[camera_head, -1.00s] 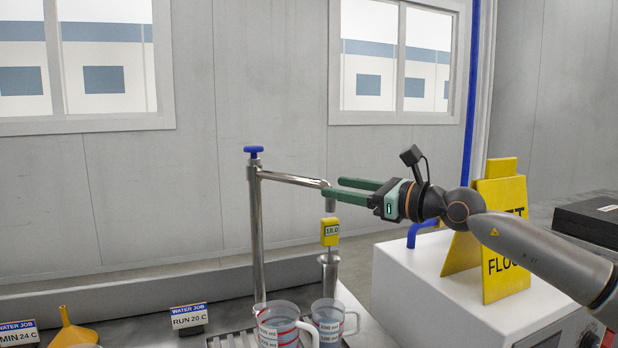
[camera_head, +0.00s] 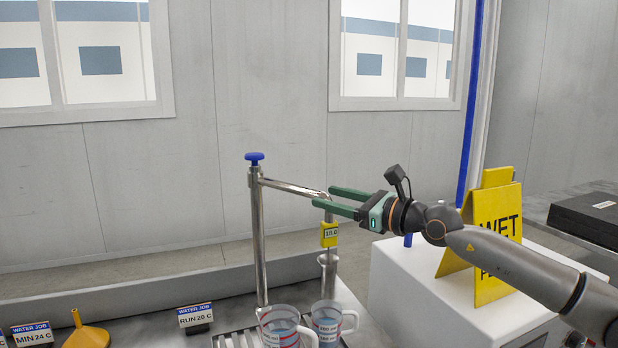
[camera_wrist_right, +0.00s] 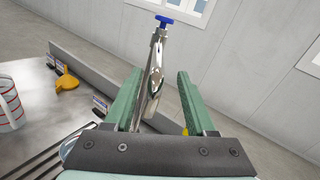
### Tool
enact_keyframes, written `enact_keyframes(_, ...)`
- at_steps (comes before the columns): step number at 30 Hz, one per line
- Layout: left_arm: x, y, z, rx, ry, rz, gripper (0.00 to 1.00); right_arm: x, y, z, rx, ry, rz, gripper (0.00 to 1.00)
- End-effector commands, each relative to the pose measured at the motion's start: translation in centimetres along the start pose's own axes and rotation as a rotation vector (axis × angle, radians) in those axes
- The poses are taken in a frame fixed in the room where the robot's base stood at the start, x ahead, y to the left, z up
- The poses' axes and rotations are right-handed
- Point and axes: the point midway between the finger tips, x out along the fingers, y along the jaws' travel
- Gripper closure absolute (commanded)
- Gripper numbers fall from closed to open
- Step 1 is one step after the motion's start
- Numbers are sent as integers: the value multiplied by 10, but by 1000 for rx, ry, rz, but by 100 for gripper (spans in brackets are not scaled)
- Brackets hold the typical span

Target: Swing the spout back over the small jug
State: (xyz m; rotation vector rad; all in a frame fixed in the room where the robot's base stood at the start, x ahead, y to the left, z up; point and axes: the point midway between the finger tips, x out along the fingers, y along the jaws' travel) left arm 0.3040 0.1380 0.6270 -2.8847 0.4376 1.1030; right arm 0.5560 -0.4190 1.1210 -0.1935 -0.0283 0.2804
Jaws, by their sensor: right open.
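The spout (camera_head: 292,187) is a metal arm on an upright post (camera_head: 259,240) with a blue knob on top. Its outer end turns down above the right-hand jug (camera_head: 327,322). A second jug (camera_head: 279,327), nearer and to the left, also has red markings. Which jug is the small one I cannot tell for sure. My right gripper (camera_head: 322,197) is open, its fingers on either side of the spout's outer end. The spout (camera_wrist_right: 155,70) also shows between the fingers in the right wrist view; contact is unclear. My left gripper is not in view.
A yellow display (camera_head: 329,234) hangs below the spout's end, by a metal cylinder (camera_head: 328,268). A yellow wet-floor sign (camera_head: 492,240) stands behind my right forearm, near a white cabinet (camera_head: 425,290). Label cards and a yellow funnel (camera_head: 87,335) are at left.

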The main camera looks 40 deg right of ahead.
Motion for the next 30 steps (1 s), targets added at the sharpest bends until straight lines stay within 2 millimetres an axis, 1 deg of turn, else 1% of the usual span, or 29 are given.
enact_keyframes(1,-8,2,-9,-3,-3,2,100,3,-1,7,3,-2,1,44)
enact_keyframes(7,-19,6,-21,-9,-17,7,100,13,2,8,5,-3,4,44)
enact_keyframes(9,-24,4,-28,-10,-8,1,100,20,0,8,7,-4,1,44)
enact_keyframes(12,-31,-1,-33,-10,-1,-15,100,30,1,8,5,-5,2,44)
enact_keyframes(14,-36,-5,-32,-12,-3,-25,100,36,3,7,3,-4,5,44)
enact_keyframes(16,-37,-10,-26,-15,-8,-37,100,43,2,4,4,-4,2,44)
enact_keyframes(21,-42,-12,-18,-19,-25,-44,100,55,3,2,1,-2,3,44)
enact_keyframes(25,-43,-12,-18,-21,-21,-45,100,59,4,1,-1,-1,4,44)
enact_keyframes(30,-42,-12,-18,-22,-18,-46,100,60,4,0,-2,0,5,44)
